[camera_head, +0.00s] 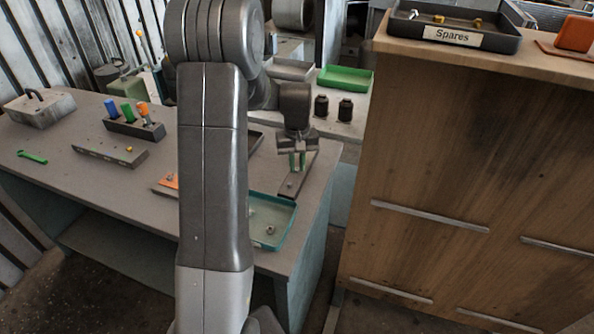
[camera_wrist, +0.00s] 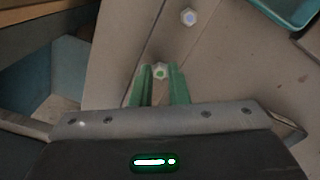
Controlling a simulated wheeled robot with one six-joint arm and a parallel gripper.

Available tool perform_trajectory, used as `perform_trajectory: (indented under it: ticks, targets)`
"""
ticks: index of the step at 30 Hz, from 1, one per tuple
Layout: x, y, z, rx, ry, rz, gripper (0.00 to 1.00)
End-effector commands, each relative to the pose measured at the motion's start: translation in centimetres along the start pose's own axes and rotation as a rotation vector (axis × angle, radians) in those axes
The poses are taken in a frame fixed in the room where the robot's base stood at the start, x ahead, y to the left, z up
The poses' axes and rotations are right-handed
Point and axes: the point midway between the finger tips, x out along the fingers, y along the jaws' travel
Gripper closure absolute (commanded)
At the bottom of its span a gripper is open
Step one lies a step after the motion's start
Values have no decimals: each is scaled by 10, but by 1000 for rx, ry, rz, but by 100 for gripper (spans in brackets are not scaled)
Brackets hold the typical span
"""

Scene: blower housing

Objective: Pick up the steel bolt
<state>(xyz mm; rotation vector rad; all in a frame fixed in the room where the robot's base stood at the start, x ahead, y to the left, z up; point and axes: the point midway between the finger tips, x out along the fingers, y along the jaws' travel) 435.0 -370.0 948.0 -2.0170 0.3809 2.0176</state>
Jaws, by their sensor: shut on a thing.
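My gripper (camera_head: 297,160) is low over a narrow plate (camera_head: 302,173) at the right end of the grey workbench. In the wrist view its two green fingers (camera_wrist: 161,84) are close together on a small steel bolt (camera_wrist: 160,72). Only the pale hex head of this bolt shows; its shank is hidden. A second hex-headed bolt (camera_wrist: 188,17) stands on the plate ahead of the fingers, apart from them. It also shows in the head view (camera_head: 289,183). I cannot tell whether the held bolt is clear of the plate.
A teal tray (camera_head: 290,213) with a small metal part lies close by; its corner shows in the wrist view (camera_wrist: 313,20). Two dark cylinders (camera_head: 333,108) and a green tray (camera_head: 345,78) stand behind. A wooden cabinet (camera_head: 470,170) with a Spares tray (camera_head: 455,38) rises at right.

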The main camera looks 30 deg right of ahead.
Motion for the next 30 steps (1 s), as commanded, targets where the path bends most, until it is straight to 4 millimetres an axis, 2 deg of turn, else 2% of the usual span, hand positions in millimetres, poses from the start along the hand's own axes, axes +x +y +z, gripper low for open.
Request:
perform_trajectory:
  ticks: [5,8,18,21,25,30]
  targets:
    - [-2,0,0,0,1,0,96]
    - [-10,0,-1,0,4,1,96]
    - [-75,0,-1,0,5,2,96]
    - [-89,0,0,0,2,1,96]
    - [-99,0,0,0,2,0,96]
    - [-101,0,0,0,0,0,96]
